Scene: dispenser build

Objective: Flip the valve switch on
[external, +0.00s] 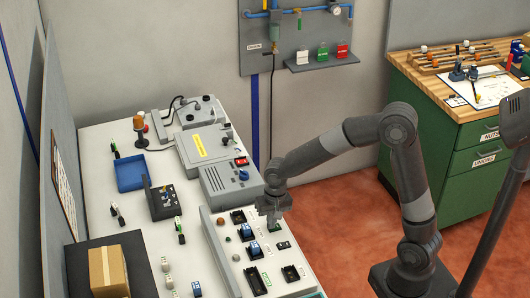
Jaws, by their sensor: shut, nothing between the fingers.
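I cannot tell which of these is the valve switch; labels are too small to read. One blue switch (254,247) sits near the panel's middle. My gripper (273,224) points down over the panel's far right part, shut and empty. Its tips are at or just above a small dark fitting with green (276,230); contact cannot be told. The gripper partly hides that fitting.
Behind the panel stand a grey box with a blue knob (243,175) and a box with a yellow label (200,146). A blue tray (130,173) and a cardboard box (107,269) are at left. A green cabinet (446,130) stands at right, with open floor between.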

